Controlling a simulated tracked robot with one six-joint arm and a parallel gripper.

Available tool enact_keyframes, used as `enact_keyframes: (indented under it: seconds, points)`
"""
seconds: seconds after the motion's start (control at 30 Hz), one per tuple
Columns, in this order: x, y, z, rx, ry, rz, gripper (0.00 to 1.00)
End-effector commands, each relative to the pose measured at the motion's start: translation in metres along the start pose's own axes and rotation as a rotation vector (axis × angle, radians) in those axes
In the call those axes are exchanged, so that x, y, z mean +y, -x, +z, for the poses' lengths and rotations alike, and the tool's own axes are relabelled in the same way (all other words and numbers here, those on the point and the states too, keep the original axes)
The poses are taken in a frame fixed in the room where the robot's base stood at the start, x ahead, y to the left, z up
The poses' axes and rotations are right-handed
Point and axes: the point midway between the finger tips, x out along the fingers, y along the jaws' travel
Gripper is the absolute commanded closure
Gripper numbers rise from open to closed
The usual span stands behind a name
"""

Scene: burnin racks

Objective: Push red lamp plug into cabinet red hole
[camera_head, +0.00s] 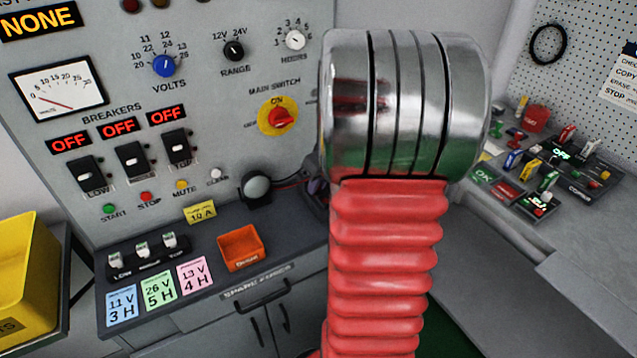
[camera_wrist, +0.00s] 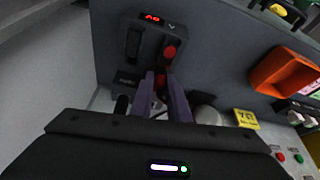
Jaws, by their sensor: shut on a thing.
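My gripper (camera_wrist: 161,96) shows in the wrist view with two purple fingers shut on a small red piece (camera_wrist: 160,82), which looks like the red lamp plug. The fingers point at the dark box (camera_wrist: 151,62). The box bears a red lit display (camera_wrist: 150,17), a dark slot (camera_wrist: 133,42) and a red round knob or lamp (camera_wrist: 169,50) just beyond the fingertips. The fingers hide the plug's tip and any hole, so I cannot tell whether it is inserted. In the head view my arm hides most of this spot.
The cabinet panel (camera_head: 215,110) rises behind, with breakers and a main switch (camera_head: 281,119). A yellow bin (camera_head: 25,270) is at left.

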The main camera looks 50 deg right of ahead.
Motion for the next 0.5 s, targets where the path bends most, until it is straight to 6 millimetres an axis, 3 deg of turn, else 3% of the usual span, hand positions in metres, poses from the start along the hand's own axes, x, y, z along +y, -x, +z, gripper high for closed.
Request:
enact_keyframes:
  seconds: [0.5]
  points:
    - [0.0002,-0.0034,0.0012,0.000,0.001,0.000,1.00]
